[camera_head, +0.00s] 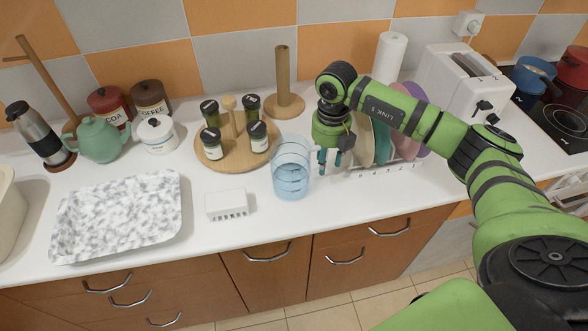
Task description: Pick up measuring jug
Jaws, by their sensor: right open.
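The measuring jug (290,178) is clear blue and stands upright on the white counter, near the front edge. I see a gap between the fingers and the jug. My green right arm reaches in from the right edge. My left gripper does not show.
A round wooden spice rack (232,160) stands behind left of the jug. A dish rack with plates (385,145) is right of my gripper. A small white block (226,204) and a speckled tray (117,214) lie to the left. Free counter lies before the spice rack.

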